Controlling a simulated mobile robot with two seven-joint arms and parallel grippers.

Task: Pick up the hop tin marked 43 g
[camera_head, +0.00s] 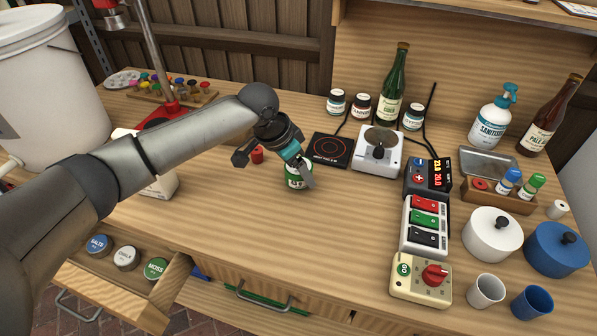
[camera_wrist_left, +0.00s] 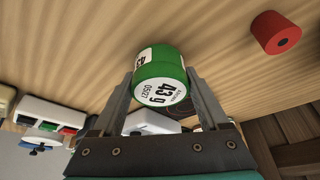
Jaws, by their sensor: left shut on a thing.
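The green hop tin (camera_head: 296,181) is at the middle of the wooden bench in the head view. In the left wrist view the tin (camera_wrist_left: 160,76) shows its white label marked 43 g on the end facing the camera. My left gripper (camera_head: 300,172) reaches in from above and is shut on the tin, one finger on each side. I cannot tell whether the tin's base touches the bench. My right gripper is not in view.
A small red cylinder (camera_head: 257,155) stands just left of the tin, also in the wrist view (camera_wrist_left: 276,33). A black hot plate (camera_head: 331,150) and a white scale (camera_head: 379,152) are behind. A switch box (camera_head: 425,225) is right. An open drawer (camera_head: 130,290) holds several tins.

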